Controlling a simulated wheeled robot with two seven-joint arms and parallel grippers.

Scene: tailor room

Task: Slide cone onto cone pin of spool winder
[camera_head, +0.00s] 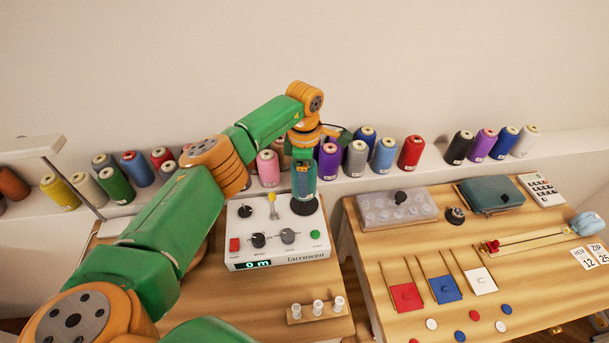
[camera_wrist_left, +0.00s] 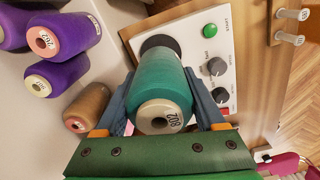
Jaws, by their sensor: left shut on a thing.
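A teal thread cone (camera_head: 304,185) is held upright in my left gripper (camera_head: 304,168), whose two fingers close on its sides. The cone also shows in the left wrist view (camera_wrist_left: 165,75), with a pale end marked 802 facing the camera. The white spool winder (camera_head: 279,251) stands on the left table, with knobs, a red button, a green button and a display. The cone is directly over the winder's round black base (camera_head: 305,207), and its lower end appears close to or at that base. The cone pin is hidden, so I cannot tell how far the cone sits on it. My right gripper is not in view.
Several thread cones, among them a red one (camera_head: 411,152), line the ledge behind the tables. A small rack with white bobbins (camera_head: 318,308) stands in front of the winder. The right table holds a clear bobbin box (camera_head: 397,210), a teal pouch (camera_head: 491,194) and colored cards.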

